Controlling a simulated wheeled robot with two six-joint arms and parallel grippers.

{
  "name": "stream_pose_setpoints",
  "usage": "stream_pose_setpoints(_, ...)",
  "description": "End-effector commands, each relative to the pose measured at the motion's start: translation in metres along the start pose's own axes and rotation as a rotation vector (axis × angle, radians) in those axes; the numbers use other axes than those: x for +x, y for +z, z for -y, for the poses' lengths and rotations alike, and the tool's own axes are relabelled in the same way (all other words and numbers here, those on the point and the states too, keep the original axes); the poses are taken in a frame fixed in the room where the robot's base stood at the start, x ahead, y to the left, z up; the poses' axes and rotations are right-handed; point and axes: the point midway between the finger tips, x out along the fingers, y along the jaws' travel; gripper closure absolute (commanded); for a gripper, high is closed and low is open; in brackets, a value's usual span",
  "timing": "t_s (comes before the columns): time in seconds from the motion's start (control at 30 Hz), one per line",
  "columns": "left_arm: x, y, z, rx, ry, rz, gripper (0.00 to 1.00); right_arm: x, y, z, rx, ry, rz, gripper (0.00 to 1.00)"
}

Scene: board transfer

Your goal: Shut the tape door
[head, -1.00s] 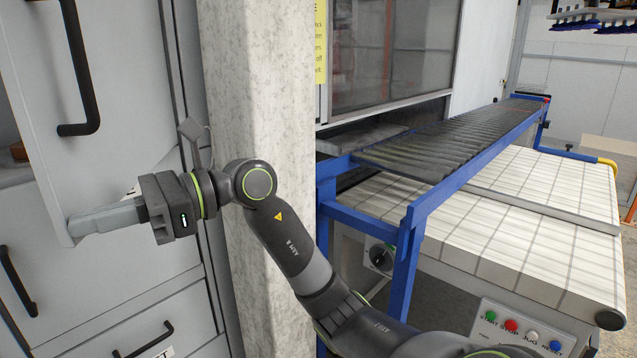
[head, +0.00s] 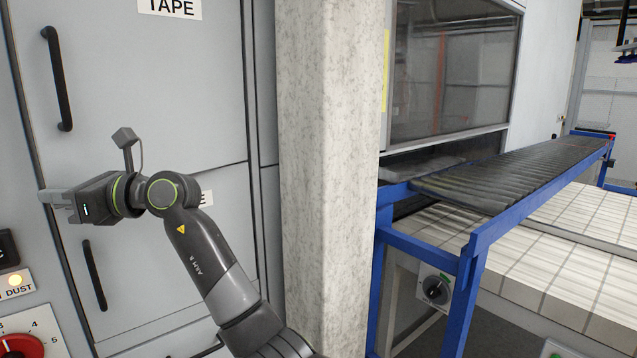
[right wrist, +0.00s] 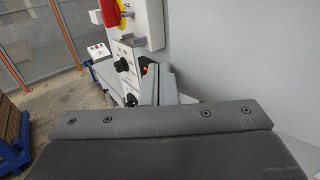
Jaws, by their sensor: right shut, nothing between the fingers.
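The tape door (head: 160,95) is the grey upper cabinet door with a black bar handle (head: 57,80) near its left edge. Its TAPE label (head: 170,7) is cut by the top of the head view. The door lies about flush with the cabinet front, with no clear gap showing. My right gripper (head: 52,205) is shut and empty at the door's lower left edge. I cannot tell whether it touches the door. Its fingers also show in the right wrist view (right wrist: 158,84), close to a grey surface. My left gripper is not in view.
A lower door with a black handle (head: 94,275) is below. A concrete pillar (head: 330,150) stands right of the cabinet, beside a blue-framed roller conveyor (head: 520,180). Control panels with a red knob (head: 20,346) are at left. A red switch (right wrist: 109,12) shows in the wrist view.

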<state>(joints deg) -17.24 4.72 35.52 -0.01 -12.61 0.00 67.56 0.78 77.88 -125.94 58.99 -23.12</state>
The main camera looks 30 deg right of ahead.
Motion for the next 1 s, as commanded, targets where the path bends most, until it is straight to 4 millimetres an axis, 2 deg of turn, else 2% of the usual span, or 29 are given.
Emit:
stream_pose_setpoints(0.1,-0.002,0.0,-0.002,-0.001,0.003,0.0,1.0,0.015,0.001,0.01,0.0,-0.041,-0.001,1.0)
stream_pose_setpoints(0.33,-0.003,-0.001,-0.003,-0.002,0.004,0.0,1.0,0.029,0.0,0.022,0.0,-0.089,0.0,1.0)
stream_pose_setpoints(1.0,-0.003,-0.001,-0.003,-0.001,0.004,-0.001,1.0,0.033,0.0,0.026,0.0,-0.105,0.001,1.0)
